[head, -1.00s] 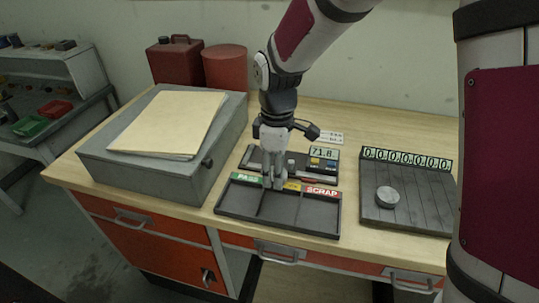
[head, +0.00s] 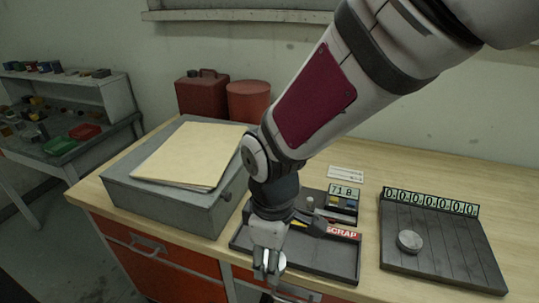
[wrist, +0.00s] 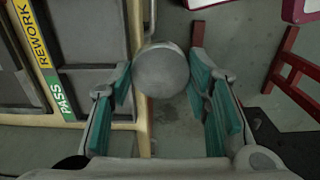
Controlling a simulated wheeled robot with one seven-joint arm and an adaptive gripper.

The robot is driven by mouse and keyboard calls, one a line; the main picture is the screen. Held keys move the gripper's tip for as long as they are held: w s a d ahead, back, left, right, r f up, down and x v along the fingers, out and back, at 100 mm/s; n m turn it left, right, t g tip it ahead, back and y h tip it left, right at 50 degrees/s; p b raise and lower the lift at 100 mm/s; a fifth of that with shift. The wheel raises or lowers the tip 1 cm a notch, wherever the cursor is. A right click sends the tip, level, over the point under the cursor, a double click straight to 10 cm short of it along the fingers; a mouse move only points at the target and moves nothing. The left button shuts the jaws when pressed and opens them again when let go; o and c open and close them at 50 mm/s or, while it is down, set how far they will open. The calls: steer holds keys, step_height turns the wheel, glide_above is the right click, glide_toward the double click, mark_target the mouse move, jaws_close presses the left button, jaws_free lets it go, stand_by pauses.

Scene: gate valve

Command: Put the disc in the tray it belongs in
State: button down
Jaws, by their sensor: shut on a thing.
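My gripper (head: 268,268) is shut on a round grey metal disc (wrist: 162,69), held between the teal finger pads in the wrist view. In the head view only a pale edge of the disc (head: 281,262) shows beside the fingers. The gripper hangs around the table's front edge, in front of the black sorting tray (head: 340,262). The tray has several compartments. Its red SCRAP label shows at the right in the head view; PASS and REWORK labels show in the wrist view. My arm hides the tray's left part in the head view.
A gauge with a display reading 71.8 (head: 344,191) stands behind the tray. A grey slotted board (head: 450,245) at right, with a row of zeros, carries another round disc (head: 410,241). A grey box (head: 175,205) with folders stands at left. Floor shows beneath the held disc.

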steer(key=w+a, duration=0.1)
steer(key=w, duration=0.2)
steer(key=w+a, duration=0.1)
steer(key=w, duration=0.3)
steer(key=w+a+f, duration=0.1)
steer(key=w+a, duration=0.1)
steer(key=w, duration=0.1)
steer(key=shift+w, duration=0.3)
steer(key=shift+f+p, duration=0.55)
steer(key=shift+f, duration=1.2)
steer(key=shift+f, duration=0.2)
steer(key=c, duration=1.1)
jaws_free()
